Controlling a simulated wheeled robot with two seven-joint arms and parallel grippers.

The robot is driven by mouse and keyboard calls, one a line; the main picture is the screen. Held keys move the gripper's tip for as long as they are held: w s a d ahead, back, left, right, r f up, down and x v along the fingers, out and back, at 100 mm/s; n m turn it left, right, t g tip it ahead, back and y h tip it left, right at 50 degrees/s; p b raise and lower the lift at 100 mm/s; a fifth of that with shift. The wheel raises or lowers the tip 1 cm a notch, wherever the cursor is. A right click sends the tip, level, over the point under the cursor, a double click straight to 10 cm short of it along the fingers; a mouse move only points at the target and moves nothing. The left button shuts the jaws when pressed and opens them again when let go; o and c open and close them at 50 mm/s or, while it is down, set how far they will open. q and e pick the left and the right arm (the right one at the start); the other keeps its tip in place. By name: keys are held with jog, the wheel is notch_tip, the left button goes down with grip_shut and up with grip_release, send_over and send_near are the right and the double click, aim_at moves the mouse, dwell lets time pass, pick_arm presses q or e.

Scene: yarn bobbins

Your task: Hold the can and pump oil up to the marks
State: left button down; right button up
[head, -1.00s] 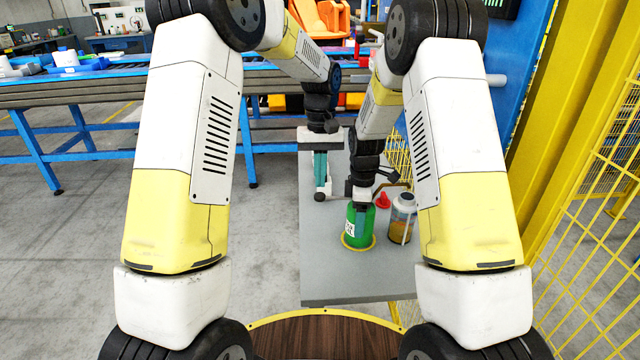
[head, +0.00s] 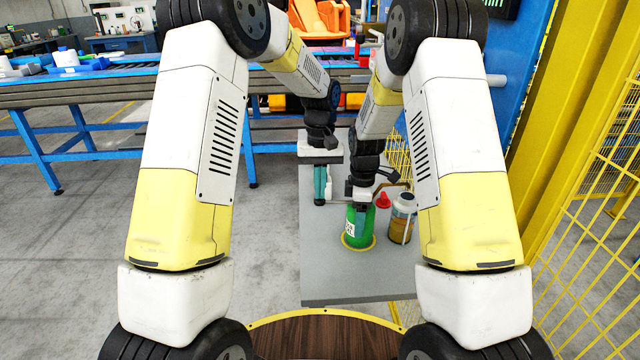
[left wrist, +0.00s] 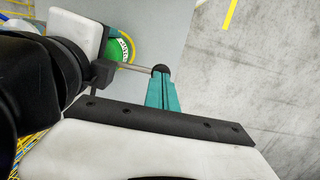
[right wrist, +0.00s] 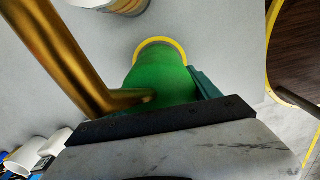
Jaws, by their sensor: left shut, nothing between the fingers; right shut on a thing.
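A green can (head: 358,232) with a white label stands on the grey table, its base at a yellow ring (head: 346,244). My right gripper (head: 362,207) is shut on the can's upper part. In the right wrist view the green can (right wrist: 158,72) shows beside one teal finger, and a brass spout (right wrist: 72,62) leaves it. A clear jar (head: 403,208) with amber liquid stands right of the can; I cannot make out its marks. My left gripper (left wrist: 160,82) is shut and empty, fingertips at the black knob (left wrist: 160,69) of a metal rod. Contact cannot be told.
A small red cone-shaped thing (head: 383,200) is behind the can, near the jar. The table (head: 345,285) is bare in front of the can. A yellow mesh fence (head: 590,240) stands at right. A blue-framed conveyor (head: 110,95) is behind at left.

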pick_arm(q)
jog(key=shift+d+f, duration=0.1)
jog(key=shift+f, duration=0.05)
notch_tip(320, 180, up, 14)
jog(key=w, duration=0.1)
jog(key=shift+w, duration=0.3)
dwell(1.0)
jog(key=shift+s+d+r, duration=0.1)
jog(key=shift+r, duration=0.35)
jog(key=shift+s+d+r, duration=0.1)
jog(key=shift+r, duration=0.35)
jog(key=f, duration=0.4)
jog(key=s+f, duration=0.1)
jog(key=f, duration=0.9)
jog(key=shift+s+a, duration=0.2)
